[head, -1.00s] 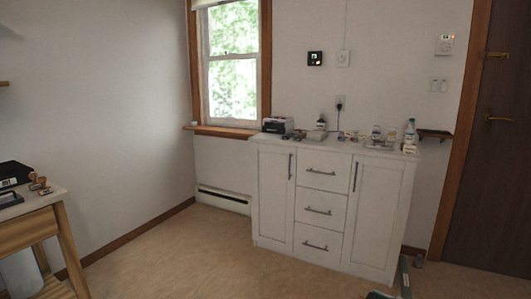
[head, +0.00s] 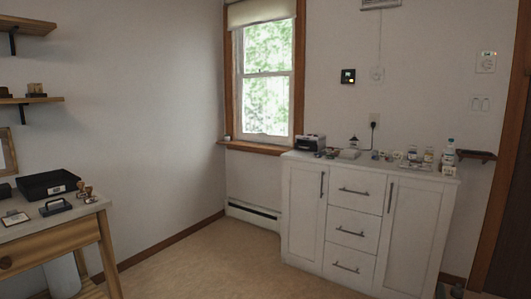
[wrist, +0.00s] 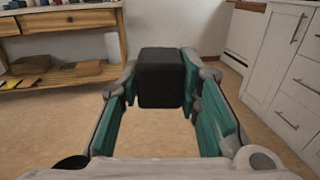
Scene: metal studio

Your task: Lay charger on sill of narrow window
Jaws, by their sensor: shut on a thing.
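My gripper (wrist: 160,88) is shut on the charger (wrist: 161,77), a dark block held between its two fingers in the wrist view. The floor shows below and around it, and the charger touches no surface there. The gripper and charger do not show in the head view.
A white cabinet (head: 305,215) stands right of the window, its top holding a dark device (head: 309,143) and several small items. A baseboard heater (head: 253,214) lies below the sill. A wooden desk (head: 60,238) with a black tray (head: 48,185) is at left. The floor between is clear.

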